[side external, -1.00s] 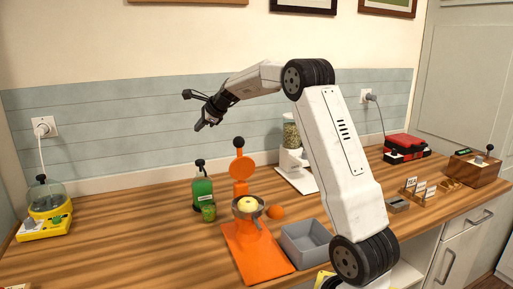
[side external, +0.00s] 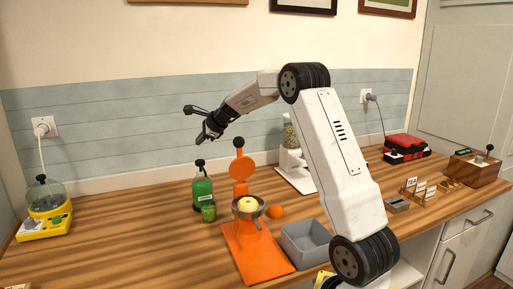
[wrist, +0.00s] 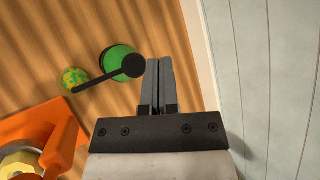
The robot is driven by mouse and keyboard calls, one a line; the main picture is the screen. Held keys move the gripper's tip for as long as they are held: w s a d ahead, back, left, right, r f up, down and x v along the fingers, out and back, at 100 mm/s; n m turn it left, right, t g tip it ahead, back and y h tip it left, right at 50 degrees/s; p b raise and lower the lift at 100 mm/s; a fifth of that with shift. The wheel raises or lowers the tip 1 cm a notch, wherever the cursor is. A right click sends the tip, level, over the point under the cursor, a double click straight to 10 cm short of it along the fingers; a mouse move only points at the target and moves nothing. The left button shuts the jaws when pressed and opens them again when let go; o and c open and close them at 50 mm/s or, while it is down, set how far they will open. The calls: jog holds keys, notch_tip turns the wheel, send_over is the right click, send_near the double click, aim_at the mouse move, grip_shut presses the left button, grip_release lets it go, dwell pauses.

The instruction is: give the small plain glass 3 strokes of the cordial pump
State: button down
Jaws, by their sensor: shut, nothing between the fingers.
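The cordial pump is a green bottle (side external: 202,191) with a black pump head (side external: 200,163), upright on the counter near the wall. In the wrist view the bottle (wrist: 121,64) is seen from above, its black head left of my fingers. A small green, patterned vessel or object (side external: 208,213) stands close in front of it and shows mottled green and yellow in the wrist view (wrist: 74,79). I cannot make out a small plain glass. My gripper (side external: 202,141) is shut and empty, in the air above the pump head. It also shows in the wrist view (wrist: 158,84).
An orange juicer (side external: 251,240) with a cut fruit on it stands right of the bottle, with an orange (side external: 275,212) and a grey bin (side external: 305,243) beside it. A yellow-based machine (side external: 45,218) is at far left. The counter between is clear.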

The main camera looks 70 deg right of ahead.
aim_at(201, 160)
jog(key=shift+f, duration=2.1)
jog(key=shift+f, duration=0.65)
dwell(1.2)
jog(key=shift+s+a+f, duration=0.1)
jog(key=shift+f, duration=1)
dwell(1.5)
jog(key=shift+r, duration=1.55)
